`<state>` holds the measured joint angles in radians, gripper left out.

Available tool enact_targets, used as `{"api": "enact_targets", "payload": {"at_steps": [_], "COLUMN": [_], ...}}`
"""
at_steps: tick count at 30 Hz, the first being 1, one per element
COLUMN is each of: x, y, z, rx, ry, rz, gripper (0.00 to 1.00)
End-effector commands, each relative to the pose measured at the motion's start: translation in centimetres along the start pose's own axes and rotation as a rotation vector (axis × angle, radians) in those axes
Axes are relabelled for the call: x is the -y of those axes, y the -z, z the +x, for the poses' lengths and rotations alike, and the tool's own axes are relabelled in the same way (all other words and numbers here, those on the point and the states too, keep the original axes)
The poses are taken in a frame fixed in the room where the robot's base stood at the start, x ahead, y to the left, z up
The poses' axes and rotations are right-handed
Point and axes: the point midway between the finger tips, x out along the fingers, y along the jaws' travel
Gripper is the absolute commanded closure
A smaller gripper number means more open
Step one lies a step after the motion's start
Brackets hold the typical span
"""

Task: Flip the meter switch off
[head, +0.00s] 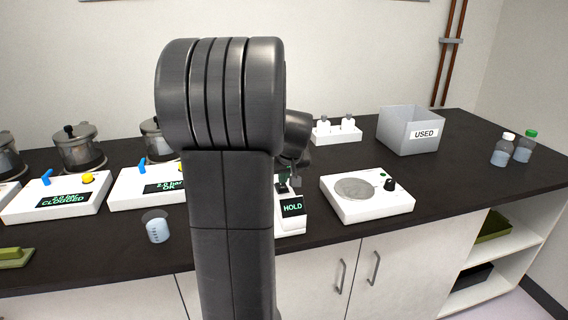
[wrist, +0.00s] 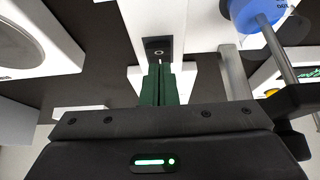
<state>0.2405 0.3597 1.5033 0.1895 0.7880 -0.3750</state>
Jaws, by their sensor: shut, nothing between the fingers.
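The meter (head: 291,222) is a small white device on the dark counter with a display reading HOLD. My arm hides its left side in the head view. In the wrist view its white body (wrist: 145,15) carries a black switch plate (wrist: 158,48) with a small light-tipped part. My gripper (head: 289,184) is over the back part of the meter. In the wrist view my gripper (wrist: 158,84) has its green fingers together, empty, with the tips right by the switch plate. I cannot tell whether they touch it or which way the switch is set.
A white stirrer-like device (head: 367,204) with a round plate stands right of the meter. White units with displays reading CLOGGED (head: 62,200) and OK (head: 150,190) stand left. A USED bin (head: 408,130) stands behind.

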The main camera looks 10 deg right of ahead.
Motion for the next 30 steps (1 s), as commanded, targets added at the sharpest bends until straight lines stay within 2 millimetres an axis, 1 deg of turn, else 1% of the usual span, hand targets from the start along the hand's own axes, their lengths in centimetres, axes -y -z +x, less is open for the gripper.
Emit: {"api": "enact_targets", "payload": {"at_steps": [5,17,24,26,30], "x": [0.0,0.0,-0.1,0.0,0.0], "y": [-0.8,-1.0,-1.9,-1.5,-1.5], "z": [0.8,1.0,1.9,1.3,1.3], "rx": [0.001,-0.004,-0.069,-0.068,-0.066], "ry": [0.000,0.000,0.000,0.001,0.001], "rz": [0.000,0.000,0.001,0.001,0.000], "gripper": [1.00,1.00,1.00,1.00,1.00]}}
